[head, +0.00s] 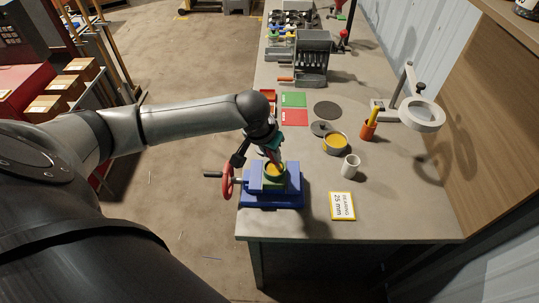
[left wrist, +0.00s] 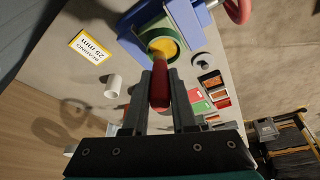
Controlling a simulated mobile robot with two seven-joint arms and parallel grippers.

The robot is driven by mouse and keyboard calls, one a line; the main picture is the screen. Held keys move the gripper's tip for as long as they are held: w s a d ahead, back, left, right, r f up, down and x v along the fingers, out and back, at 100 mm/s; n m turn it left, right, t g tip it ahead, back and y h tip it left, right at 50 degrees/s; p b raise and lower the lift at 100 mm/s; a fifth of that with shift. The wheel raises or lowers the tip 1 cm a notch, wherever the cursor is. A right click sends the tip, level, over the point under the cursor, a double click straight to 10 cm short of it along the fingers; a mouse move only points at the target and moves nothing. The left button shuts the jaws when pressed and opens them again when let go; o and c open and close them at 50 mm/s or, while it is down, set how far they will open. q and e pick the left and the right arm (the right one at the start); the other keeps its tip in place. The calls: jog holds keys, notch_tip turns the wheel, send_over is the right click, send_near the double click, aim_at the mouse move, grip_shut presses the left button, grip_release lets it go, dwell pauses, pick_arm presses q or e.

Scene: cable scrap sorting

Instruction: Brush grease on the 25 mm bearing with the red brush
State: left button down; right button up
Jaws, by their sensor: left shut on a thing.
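My left gripper (head: 270,150) is shut on the red brush (left wrist: 160,90), whose red handle runs between the two fingers. The brush points down at the blue vise (head: 272,199) at the bench's near left. A round part with a yellow top (head: 274,169) sits between the vise's green-lined jaws; in the left wrist view the yellow disc (left wrist: 164,46) lies right at the brush's far end. The bristles are not clearly visible, so contact cannot be told. A card reading "BEARING 25 mm" (head: 342,206) lies right of the vise. My right gripper is out of view.
An open tin of yellow grease (head: 335,143) stands behind the vise with its dark lid (head: 320,128) beside it. A white cup (head: 350,166), an orange holder (head: 369,131) and a magnifier lamp (head: 421,115) stand to the right. The vise's red handwheel (head: 228,180) juts left.

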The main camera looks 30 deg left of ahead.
pick_arm(q)
jog(key=shift+w+a, duration=0.2)
jog(key=shift+w, duration=0.05)
jog(key=s+p, duration=0.1)
jog(key=p, duration=0.1)
jog(key=shift+s+a+p, duration=0.15)
jog(key=shift+s+p, duration=0.15)
dwell(0.7)
jog(key=shift+r, duration=3)
